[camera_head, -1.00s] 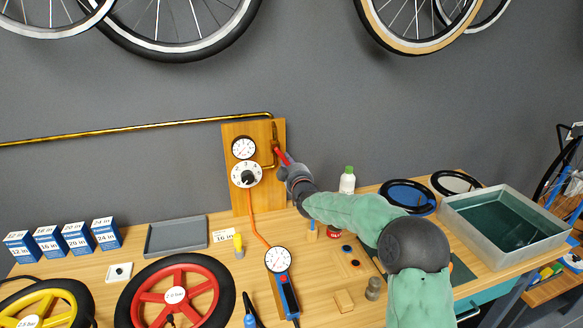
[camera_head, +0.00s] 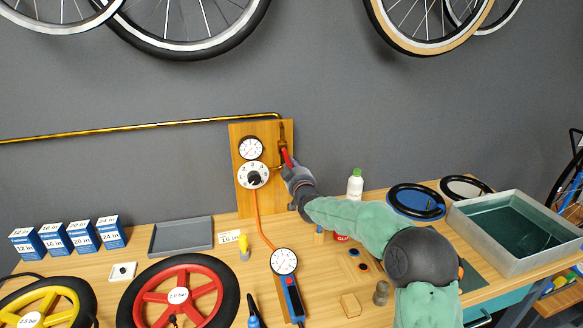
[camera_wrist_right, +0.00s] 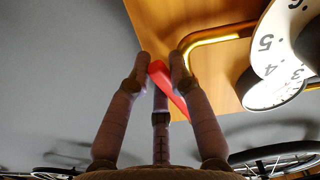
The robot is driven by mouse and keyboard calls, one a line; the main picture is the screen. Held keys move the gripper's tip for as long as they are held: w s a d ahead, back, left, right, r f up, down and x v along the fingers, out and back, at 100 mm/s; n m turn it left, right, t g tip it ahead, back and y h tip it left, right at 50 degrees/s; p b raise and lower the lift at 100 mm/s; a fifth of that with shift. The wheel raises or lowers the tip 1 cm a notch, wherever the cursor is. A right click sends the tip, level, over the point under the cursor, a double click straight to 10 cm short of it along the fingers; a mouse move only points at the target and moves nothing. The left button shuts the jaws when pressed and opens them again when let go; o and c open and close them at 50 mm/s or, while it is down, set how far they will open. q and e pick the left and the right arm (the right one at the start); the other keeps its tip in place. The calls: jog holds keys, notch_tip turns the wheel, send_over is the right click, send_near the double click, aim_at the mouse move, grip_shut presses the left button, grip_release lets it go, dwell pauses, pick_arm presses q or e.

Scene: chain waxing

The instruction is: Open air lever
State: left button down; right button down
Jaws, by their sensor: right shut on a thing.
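The red air lever (camera_head: 285,156) sits at the upper right of a wooden panel (camera_head: 240,205), by the end of the brass pipe (camera_head: 140,131). It slants down to the right. My right gripper (camera_head: 290,168) is shut on the lever from the front right. In the right wrist view the lever (camera_wrist_right: 175,98) runs between the fingers of the gripper (camera_wrist_right: 159,66). The fingers partly hide it. A gauge (camera_head: 250,148) and a numbered dial (camera_head: 253,175) are on the panel left of the lever. My left gripper is not in view.
A blue handheld gauge (camera_head: 288,280) lies on the bench, with an orange hose (camera_head: 259,225) up to the panel. A red wheel (camera_head: 150,297), a grey tray (camera_head: 182,237) and a white bottle (camera_head: 355,186) are nearby. Several bicycle wheels hang above.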

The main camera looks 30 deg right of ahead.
jog(key=c, duration=1.1)
grip_release()
jog(key=shift+s, duration=0.1)
jog(key=v, duration=1.1)
jog(key=shift+s+a, duration=0.2)
jog(key=shift+s, duration=0.2)
